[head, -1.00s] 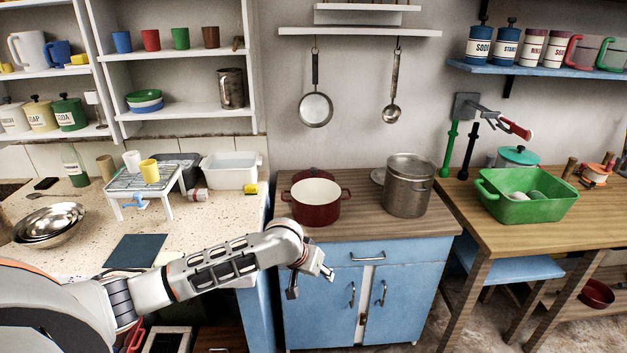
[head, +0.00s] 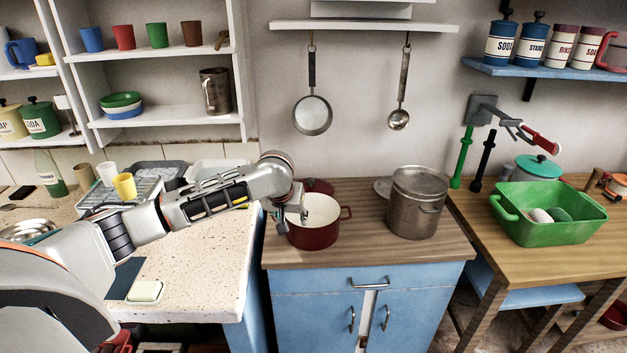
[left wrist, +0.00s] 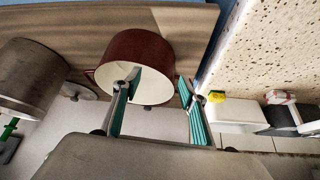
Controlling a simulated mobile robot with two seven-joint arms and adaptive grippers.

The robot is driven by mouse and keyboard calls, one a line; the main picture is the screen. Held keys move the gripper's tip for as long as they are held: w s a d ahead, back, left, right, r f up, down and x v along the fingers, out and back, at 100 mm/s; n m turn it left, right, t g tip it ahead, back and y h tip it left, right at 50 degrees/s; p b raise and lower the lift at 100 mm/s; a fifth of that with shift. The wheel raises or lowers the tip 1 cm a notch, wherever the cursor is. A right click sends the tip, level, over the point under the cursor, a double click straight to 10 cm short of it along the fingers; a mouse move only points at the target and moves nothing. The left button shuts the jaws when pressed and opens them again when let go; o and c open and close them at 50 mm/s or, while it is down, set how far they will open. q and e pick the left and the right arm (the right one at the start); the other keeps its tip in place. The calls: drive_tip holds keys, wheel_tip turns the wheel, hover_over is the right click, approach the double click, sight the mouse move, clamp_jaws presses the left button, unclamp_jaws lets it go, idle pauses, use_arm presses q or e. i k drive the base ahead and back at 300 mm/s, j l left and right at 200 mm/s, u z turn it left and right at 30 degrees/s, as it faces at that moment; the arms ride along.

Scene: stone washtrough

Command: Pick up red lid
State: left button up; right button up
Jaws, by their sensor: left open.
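The red lid (head: 318,186) shows as a dark red edge behind the red pot (head: 313,236) on the wooden counter top. Much of it is hidden by the pot and my arm. My left gripper (head: 291,219) is open and empty, at the left side of the pot. In the left wrist view the open fingers (left wrist: 158,92) spread apart, one overlapping the pot (left wrist: 122,47) and the other beside it. I cannot tell whether a finger touches the pot. I cannot make out the lid there. My right gripper is not in view.
A steel pot (head: 415,212) stands right of the red pot, with a grey round lid (head: 383,187) partly behind it. A ladle (head: 402,90) and a pan (head: 312,115) hang above. The wooden counter top (head: 355,240) is bare between the pots.

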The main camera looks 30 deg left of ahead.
sight(311, 184)
drive_tip(key=i+j, duration=0.25)
drive_tip(key=i, duration=0.2)
drive_tip(key=i+j, duration=0.25)
drive_tip(key=i, duration=0.2)
